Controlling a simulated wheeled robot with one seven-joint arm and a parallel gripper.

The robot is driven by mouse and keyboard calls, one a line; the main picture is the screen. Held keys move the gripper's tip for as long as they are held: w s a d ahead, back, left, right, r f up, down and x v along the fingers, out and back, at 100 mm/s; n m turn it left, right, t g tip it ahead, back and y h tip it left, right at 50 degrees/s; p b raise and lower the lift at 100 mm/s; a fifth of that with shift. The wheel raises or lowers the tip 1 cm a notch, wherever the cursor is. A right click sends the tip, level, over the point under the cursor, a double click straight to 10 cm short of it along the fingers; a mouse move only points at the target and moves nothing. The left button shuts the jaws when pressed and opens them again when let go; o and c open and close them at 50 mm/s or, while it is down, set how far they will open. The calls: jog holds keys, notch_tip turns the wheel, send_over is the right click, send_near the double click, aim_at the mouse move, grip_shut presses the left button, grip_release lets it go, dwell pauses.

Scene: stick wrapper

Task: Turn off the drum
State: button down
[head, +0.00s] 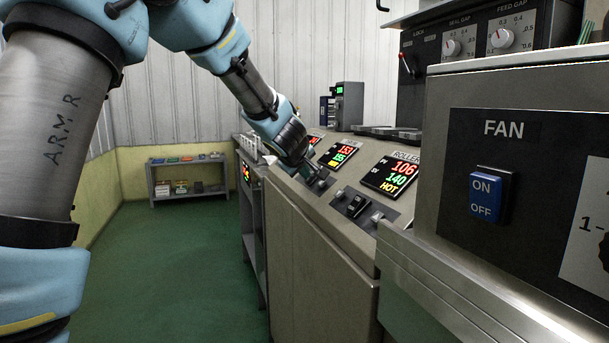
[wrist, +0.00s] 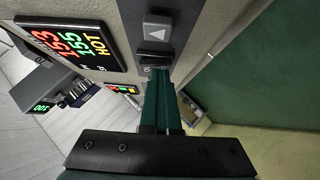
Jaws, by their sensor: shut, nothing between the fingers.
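In the head view my gripper (head: 319,184) is at the panel and largely hides that switch.
A blue FAN switch (head: 487,196) is on the nearer box at right. A low shelf (head: 187,178) stands far back; the green floor at left is clear.

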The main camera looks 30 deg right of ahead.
jog(key=shift+s+d+r+p, duration=0.25)
jog(key=shift+r+p, duration=0.2)
jog(key=shift+p, duration=0.3)
jog(key=shift+w, duration=0.15)
jog(key=shift+a+r, duration=0.1)
jog(key=shift+w+a+r+p, duration=0.1)
jog(key=shift+a+r+p, duration=0.05)
jog(key=shift+r+p, duration=0.3)
jog(key=w+r+p+v, duration=0.1)
jog(key=p+v, duration=0.4)
jog(key=v, duration=0.7)
jog(key=shift+d+r, duration=0.3)
jog(key=shift+r, duration=0.35)
